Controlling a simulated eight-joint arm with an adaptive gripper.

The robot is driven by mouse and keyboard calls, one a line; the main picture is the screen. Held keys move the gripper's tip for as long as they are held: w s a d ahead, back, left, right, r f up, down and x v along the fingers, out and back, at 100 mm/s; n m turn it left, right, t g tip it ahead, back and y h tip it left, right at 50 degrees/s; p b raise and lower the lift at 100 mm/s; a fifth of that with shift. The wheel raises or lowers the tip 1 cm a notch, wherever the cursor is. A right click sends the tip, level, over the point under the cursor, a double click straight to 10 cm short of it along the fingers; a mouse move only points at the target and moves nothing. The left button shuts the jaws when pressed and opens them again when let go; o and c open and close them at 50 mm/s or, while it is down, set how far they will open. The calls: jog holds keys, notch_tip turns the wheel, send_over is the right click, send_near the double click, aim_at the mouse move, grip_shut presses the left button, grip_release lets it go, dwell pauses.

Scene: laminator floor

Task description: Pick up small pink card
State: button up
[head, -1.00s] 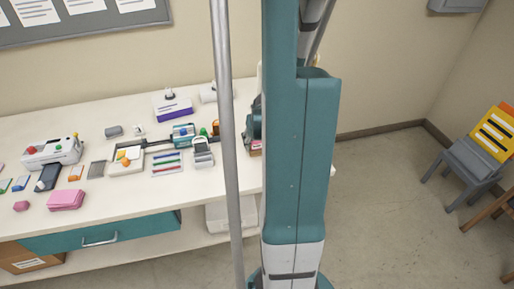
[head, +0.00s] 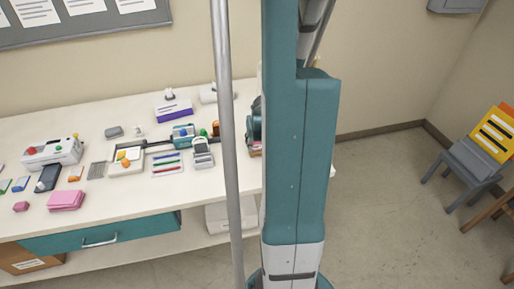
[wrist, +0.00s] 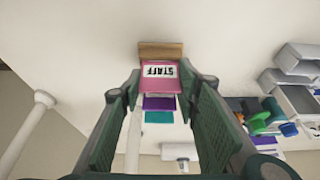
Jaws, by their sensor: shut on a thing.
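In the wrist view, a small pink card (wrist: 160,86) with a white label reading STAFF, seen turned around, sits between the two fingers. My gripper (wrist: 162,76) has its dark green fingers on both sides of the card, closed on it; the exact contact at the tips is hard to see. A brown block (wrist: 161,51) lies just beyond the card's far edge. A purple piece (wrist: 159,103) and a teal piece (wrist: 158,117) show on its near side. In the head view, my arm and a pole hide most of the gripper and the card.
The white table (head: 205,195) carries a purple-and-white box (head: 173,109), a tray (head: 127,160), coloured pens (head: 167,163) and a pink stack (head: 66,200). In the wrist view, grey devices and small coloured items (wrist: 262,118) lie to the right. A grey chair (head: 469,163) stands at right.

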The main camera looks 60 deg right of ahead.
jog(key=shift+r, duration=0.2)
jog(key=shift+r+p, duration=0.7)
jog(key=shift+r, duration=4.1)
